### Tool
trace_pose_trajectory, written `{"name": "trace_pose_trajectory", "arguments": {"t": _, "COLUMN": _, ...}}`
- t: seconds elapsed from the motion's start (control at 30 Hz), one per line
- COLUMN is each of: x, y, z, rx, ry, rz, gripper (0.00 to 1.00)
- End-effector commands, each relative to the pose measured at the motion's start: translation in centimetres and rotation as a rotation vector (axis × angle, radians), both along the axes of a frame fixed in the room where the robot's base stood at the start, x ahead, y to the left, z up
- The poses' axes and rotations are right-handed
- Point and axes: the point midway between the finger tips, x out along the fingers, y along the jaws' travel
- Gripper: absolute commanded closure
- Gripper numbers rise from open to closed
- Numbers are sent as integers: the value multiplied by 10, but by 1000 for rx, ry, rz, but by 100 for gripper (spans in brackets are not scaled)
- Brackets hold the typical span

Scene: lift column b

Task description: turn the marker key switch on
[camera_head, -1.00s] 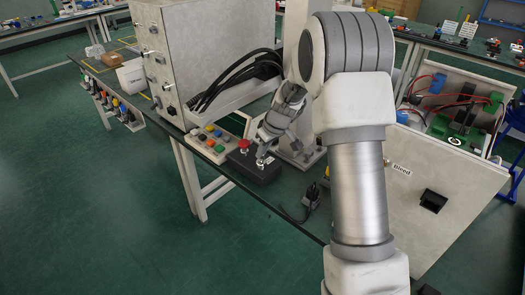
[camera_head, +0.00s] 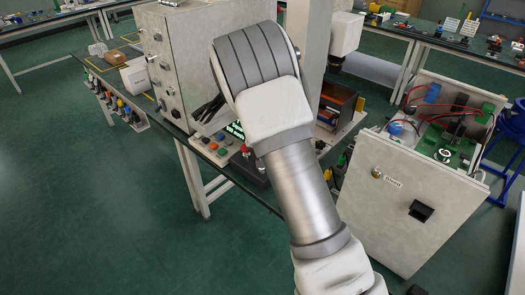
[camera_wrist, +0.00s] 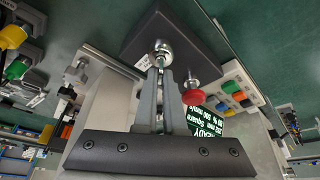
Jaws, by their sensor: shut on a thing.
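The key switch (camera_wrist: 161,50) shows in the wrist view as a round silver part on a dark box (camera_wrist: 185,38). My gripper (camera_wrist: 160,68) has its two fingers close together, with their tips at the near side of this silver part, shut on it. Which way the key is turned I cannot tell. A red mushroom button (camera_wrist: 192,96) stands on the same box, just right of my fingers. In the head view the red button (camera_head: 246,150) and part of the dark box (camera_head: 248,168) show, but my arm hides my gripper and the key switch.
A panel with coloured buttons (camera_head: 215,146) stands beside the box, with a lit green-on-black display (camera_head: 235,131) close by; it reads READY in the wrist view. A large grey cabinet (camera_head: 205,50) stands behind. A pale cabinet (camera_head: 415,205) stands at the right. Open floor lies at front left.

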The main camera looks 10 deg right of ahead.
Motion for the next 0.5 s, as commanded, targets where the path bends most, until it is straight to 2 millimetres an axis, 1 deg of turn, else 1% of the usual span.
{"name": "trace_pose_trajectory", "arguments": {"t": 0.03, "x": 0, "y": 1, "z": 3, "rx": -2, "ry": 2, "rz": -24, "gripper": 100}}
{"name": "trace_pose_trajectory", "arguments": {"t": 0.2, "x": 0, "y": 1, "z": 2, "rx": 0, "ry": 0, "rz": -93, "gripper": 100}}
{"name": "trace_pose_trajectory", "arguments": {"t": 0.5, "x": 0, "y": 1, "z": 0, "rx": 2, "ry": 0, "rz": -142, "gripper": 100}}
